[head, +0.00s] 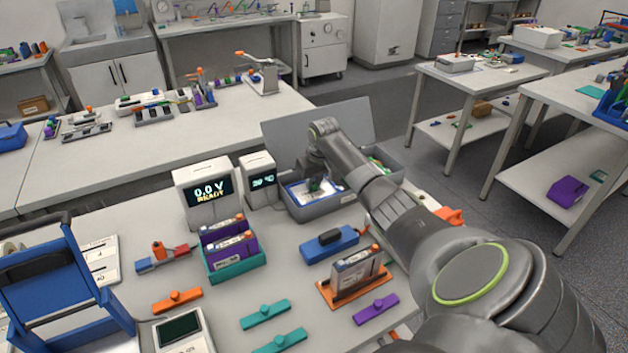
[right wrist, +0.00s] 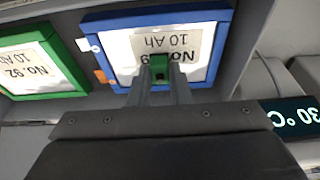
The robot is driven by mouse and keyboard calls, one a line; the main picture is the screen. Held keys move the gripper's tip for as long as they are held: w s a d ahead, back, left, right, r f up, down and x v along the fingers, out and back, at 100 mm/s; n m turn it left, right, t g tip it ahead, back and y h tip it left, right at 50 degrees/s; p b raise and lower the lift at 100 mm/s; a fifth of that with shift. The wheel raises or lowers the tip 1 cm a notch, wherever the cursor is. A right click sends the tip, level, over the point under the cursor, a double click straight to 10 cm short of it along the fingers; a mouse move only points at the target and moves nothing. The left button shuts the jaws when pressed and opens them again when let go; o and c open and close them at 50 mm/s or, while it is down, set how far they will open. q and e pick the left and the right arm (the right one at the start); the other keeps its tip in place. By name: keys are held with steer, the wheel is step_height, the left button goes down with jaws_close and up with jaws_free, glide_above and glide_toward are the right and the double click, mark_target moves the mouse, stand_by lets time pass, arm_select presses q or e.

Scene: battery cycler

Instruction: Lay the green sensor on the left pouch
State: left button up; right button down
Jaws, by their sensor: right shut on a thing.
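My right gripper (head: 315,188) reaches into an open grey chamber (head: 330,208). It is shut on the small green sensor (right wrist: 159,66), held between the fingertips in the right wrist view. Behind the sensor is the blue-framed pouch (right wrist: 112,45) with a white label, the left one in the head view (head: 298,190). The sensor is over the label's middle; whether it touches the pouch I cannot tell. A green-framed pouch (right wrist: 72,68) lies beside it, mostly behind my arm in the head view. My left gripper is not in view.
The chamber's lid (head: 315,120) stands open behind. A small temperature display (head: 262,181) and a voltage display unit (head: 207,193) stand left of the chamber. A blue block (head: 328,246) and an orange holder (head: 345,288) with an upright cell are in front.

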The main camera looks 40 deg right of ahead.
steer(key=shift+f, duration=0.15)
steer(key=c, duration=1.3)
jaws_free()
steer(key=shift+o, duration=0.2)
steer(key=b+v, duration=0.2)
steer(key=v, duration=1.5)
steer(key=shift+r, duration=0.25)
steer(key=shift+w, duration=0.1)
